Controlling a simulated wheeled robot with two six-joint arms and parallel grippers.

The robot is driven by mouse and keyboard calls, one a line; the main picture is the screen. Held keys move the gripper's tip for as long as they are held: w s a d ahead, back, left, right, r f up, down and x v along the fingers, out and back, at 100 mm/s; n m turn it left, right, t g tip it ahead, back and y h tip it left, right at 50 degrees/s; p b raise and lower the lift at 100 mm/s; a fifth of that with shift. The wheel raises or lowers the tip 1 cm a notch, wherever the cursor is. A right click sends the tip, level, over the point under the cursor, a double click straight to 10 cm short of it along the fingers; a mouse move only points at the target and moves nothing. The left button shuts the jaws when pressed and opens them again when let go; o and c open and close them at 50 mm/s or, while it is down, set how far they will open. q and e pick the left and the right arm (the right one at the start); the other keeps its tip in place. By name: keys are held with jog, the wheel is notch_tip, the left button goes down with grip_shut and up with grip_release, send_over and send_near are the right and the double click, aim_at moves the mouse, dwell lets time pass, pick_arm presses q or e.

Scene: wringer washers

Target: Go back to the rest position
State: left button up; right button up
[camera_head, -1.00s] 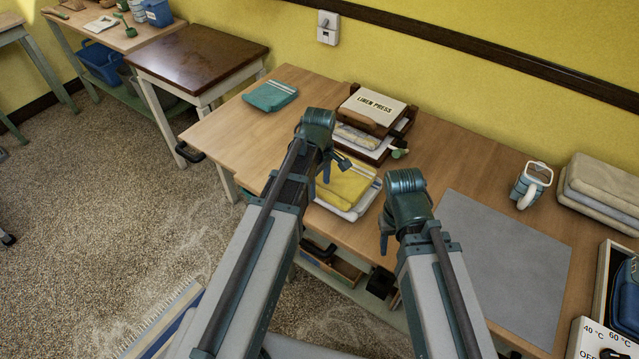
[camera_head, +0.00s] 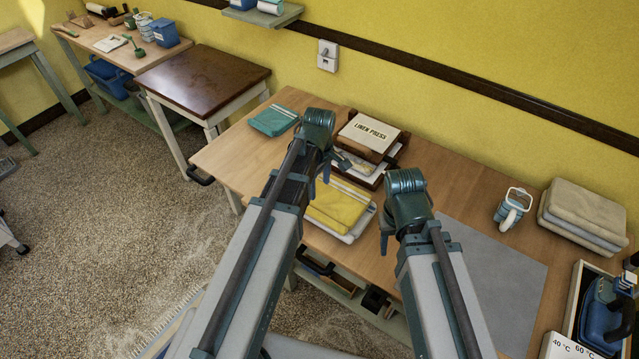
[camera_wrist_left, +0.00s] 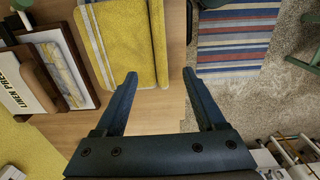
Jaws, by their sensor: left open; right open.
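My left gripper (camera_head: 330,170) hangs over the long wooden table in the head view, between the linen press and the folded yellow cloth. In the left wrist view its two fingers (camera_wrist_left: 160,95) are spread apart with nothing between them. The yellow cloth (camera_wrist_left: 128,40) lies beyond the fingertips there. My right gripper (camera_head: 384,240) points down near the table's front edge, right of the yellow cloth (camera_head: 338,205). No object shows in it, though its fingers are partly hidden by its own wrist.
The linen press (camera_head: 368,136) stands at the table's back. A teal cloth (camera_head: 273,120) lies left of it. Bare wood (camera_head: 235,155) shows at the left end.

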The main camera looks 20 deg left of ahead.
pick_arm(q)
jog(key=shift+r, duration=0.15)
jog(key=s+d+f+m+b, duration=0.2)
jog(key=s+d+m, duration=0.3)
jog(key=s+m, duration=0.2)
jog(key=s+d+f+m+y+b, duration=0.1)
jog(key=s+d+f+m+b, duration=0.2)
jog(key=m, duration=0.7)
jog(key=s+d, duration=0.2)
jog(key=s, duration=0.2)
jog(key=shift+d+m, duration=0.25)
jog(key=shift+m, duration=0.15)
